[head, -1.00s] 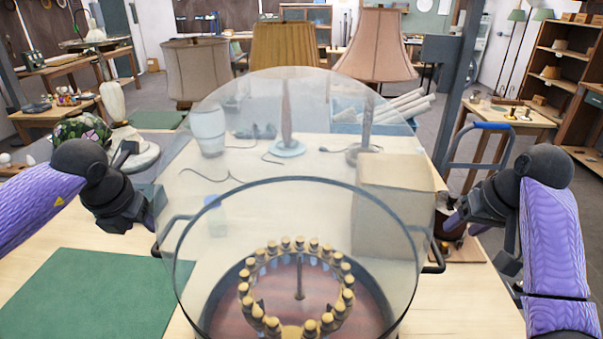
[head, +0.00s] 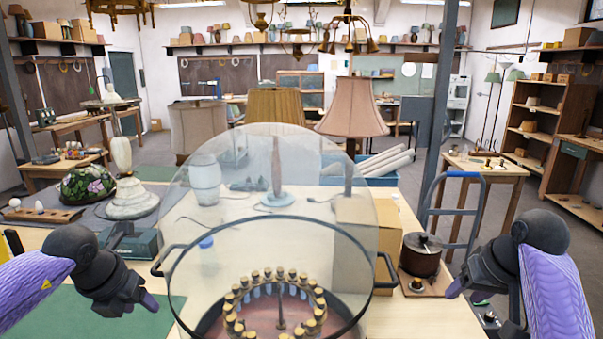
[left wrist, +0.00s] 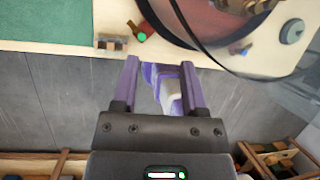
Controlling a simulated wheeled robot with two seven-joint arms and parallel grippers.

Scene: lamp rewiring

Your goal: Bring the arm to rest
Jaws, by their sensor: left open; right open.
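My left gripper (head: 150,302) is in the lower left of the head view, in front of the green mat (head: 85,312), and holds nothing. In the left wrist view the same gripper (left wrist: 160,62) has its two purple fingers apart with nothing between them. Below it there is grey floor and the edge of the workbench. My right gripper (head: 452,292) is at the lower right of the head view, to the right of the clear-domed drum; it is open and no object shows in it.
The clear dome (head: 265,170) stands over a ring of bobbin-like pieces (head: 238,328) at the bench's middle. A cardboard box (head: 388,240) and a brown pot (head: 421,258) stand to its right. A mosaic lampshade (head: 88,184) and a stone lamp base (head: 130,200) are at the left.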

